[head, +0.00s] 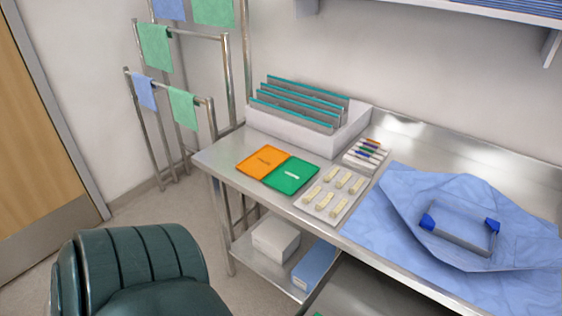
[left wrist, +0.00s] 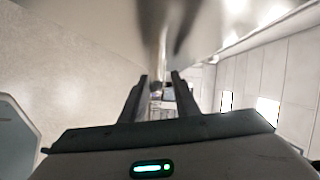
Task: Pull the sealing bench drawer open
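The steel sealing bench (head: 222,160) runs along the wall in the head view. A grey metal surface (head: 375,290) shows below its front edge at the bottom of the picture. I cannot tell whether this is the drawer or a lower shelf, and no handle is clear. My left gripper (left wrist: 162,80) shows only in the left wrist view. Its two dark fingers stand apart, with a gap between them. Blurred shiny metal fills the view just beyond the fingertips, and I cannot tell whether they touch it. My right gripper is in neither view.
A green padded chair (head: 140,270) stands at the lower left. On the bench are a white rack (head: 335,140), orange (head: 262,160) and green (head: 292,176) mats, and a blue wrap (head: 390,215) with a tray frame (head: 460,237). A white box (head: 275,238) sits on a lower shelf.

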